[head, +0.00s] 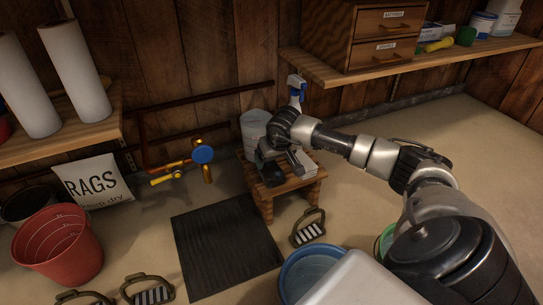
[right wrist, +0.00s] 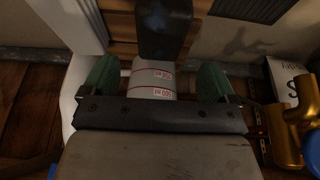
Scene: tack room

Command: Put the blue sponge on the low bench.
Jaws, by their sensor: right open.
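The low bench (head: 265,203) is a small wooden stool against the back wall in the head view. My right gripper (head: 283,166) is over its top, pointing down, and hides part of it. In the right wrist view the gripper (right wrist: 156,80) is open, its green-tipped fingers apart. I cannot make out a blue sponge in either view. My left gripper is not in view.
A white container (head: 254,128) and a spray bottle (head: 297,88) stand by the bench. A blue-handled valve (head: 202,154) sticks out left. A dark mat (head: 225,245), stirrups (head: 308,228), a blue bucket (head: 288,278) and a red bucket (head: 60,248) are on the floor.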

